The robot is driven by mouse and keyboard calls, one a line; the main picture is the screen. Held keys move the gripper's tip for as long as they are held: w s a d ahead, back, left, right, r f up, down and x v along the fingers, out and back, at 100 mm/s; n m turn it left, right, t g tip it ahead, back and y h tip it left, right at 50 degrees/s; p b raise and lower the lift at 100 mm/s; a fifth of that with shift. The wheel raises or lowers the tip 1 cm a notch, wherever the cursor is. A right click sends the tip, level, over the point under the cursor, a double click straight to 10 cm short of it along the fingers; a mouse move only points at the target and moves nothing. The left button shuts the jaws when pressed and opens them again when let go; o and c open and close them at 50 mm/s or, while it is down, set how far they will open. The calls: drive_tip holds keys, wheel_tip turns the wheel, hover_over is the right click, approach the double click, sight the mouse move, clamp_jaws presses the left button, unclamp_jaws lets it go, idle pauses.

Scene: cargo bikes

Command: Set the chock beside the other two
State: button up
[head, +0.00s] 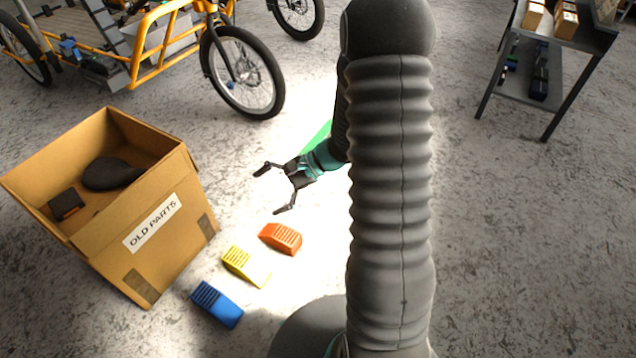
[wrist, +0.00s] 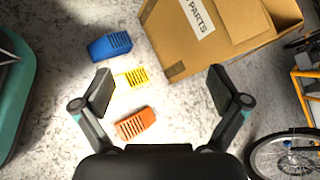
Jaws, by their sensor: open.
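Three chocks lie on the floor in a slanting row to the right of the cardboard box in the head view. The orange chock (head: 281,238) is at the far end, the yellow chock (head: 246,265) is in the middle and the blue chock (head: 217,304) is nearest. They are apart from each other. My gripper (head: 269,191) is open and empty, above the floor beyond the orange chock. In the wrist view, the orange chock (wrist: 135,123) and the yellow chock (wrist: 132,78) show between my open fingers (wrist: 165,97), and the blue chock (wrist: 109,46) lies farther off.
A cardboard box (head: 180,228) marked OLD PARTS holds a dark saddle (head: 112,173) and a small dark block (head: 66,204). An orange cargo bike (head: 150,45) stands behind it. A shelf rack (head: 552,70) is at the back right. The floor on the right is clear.

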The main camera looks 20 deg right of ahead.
drive_tip(key=s+d+r+n+t+h, duration=0.1)
drive_tip(key=s+d+r+n+h, duration=0.1)
drive_tip(key=s+r+n+h, duration=0.4)
drive_tip(key=s+d+r+n+t+h, duration=0.2)
drive_tip(key=s+r+n+h, duration=0.3)
drive_tip(key=s+r, duration=0.9)
wheel_tip(320, 180, up, 3)
drive_tip(key=shift+s+f+n+t+h, duration=0.1)
drive_tip(key=shift+s+n+t+h, duration=0.25)
drive_tip(key=shift+n, duration=0.75)
drive_tip(key=shift+d, duration=0.1)
drive_tip(key=shift+c, duration=0.3)
